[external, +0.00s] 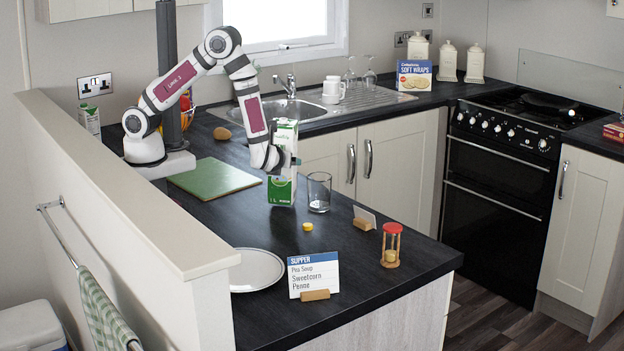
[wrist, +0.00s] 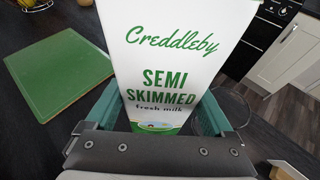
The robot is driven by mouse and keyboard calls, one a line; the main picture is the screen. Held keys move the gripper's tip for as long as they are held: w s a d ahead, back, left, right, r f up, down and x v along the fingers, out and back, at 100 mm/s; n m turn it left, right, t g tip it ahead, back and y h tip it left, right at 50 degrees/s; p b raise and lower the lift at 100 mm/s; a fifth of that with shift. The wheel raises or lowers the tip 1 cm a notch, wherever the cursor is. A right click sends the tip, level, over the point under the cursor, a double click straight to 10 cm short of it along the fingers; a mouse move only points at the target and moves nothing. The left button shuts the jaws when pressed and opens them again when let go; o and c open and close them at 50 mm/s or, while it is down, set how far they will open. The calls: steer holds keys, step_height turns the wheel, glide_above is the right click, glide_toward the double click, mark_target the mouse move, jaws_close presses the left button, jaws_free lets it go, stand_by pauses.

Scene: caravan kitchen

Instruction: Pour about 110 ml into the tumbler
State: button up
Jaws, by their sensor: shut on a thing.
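A white and green milk carton (external: 283,190) stands upright at the counter's inner side in the external view. My gripper (external: 284,163) is shut around its middle. The wrist view shows the carton (wrist: 170,62), labelled semi skimmed fresh milk, between my two fingers (wrist: 168,118). I cannot tell whether its base touches the counter. The clear glass tumbler (external: 319,192) stands upright just right of the carton and looks empty. In the wrist view only a faint curved rim shows right of the carton. A small yellow cap (external: 307,226) lies on the counter in front of them.
A green board (external: 214,178) lies left of the carton. A white plate (external: 257,270), a supper card (external: 314,273), a small card holder (external: 364,219) and a red sand timer (external: 391,245) are nearer the front. The sink (external: 290,108) is behind. Dark counter between them is clear.

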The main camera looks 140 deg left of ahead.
steer(key=m+g, duration=0.1)
steer(key=m, duration=0.1)
steer(key=s+d+f+m+g+h, duration=0.1)
steer(key=m+g, duration=0.1)
steer(key=m, duration=0.1)
steer(key=f+m+g+h, duration=0.1)
steer(key=m, duration=0.1)
steer(key=shift+s+d+f, duration=0.15)
steer(key=shift+s+d, duration=0.05)
steer(key=m, duration=0.1)
steer(key=m+g, duration=0.1)
steer(key=shift+s+d+r+m+g, duration=0.25)
steer(key=shift+s+d+m+g, duration=0.05)
steer(key=shift+s+d+m, duration=0.1)
steer(key=shift+w+a+r+m+g, duration=0.1)
steer(key=shift+r+m+g, duration=0.3)
steer(key=shift+r+m, duration=0.5)
steer(key=shift+w+a+r+m+g, duration=0.1)
steer(key=shift+r+m+g, duration=0.3)
steer(key=shift+r+m, duration=0.45)
steer(key=shift+w+a+r+m, duration=0.1)
steer(key=shift+r+m, duration=0.45)
steer(key=shift+r, duration=0.15)
steer(key=shift+s+d+r, duration=0.15)
steer(key=shift+s+d, duration=0.1)
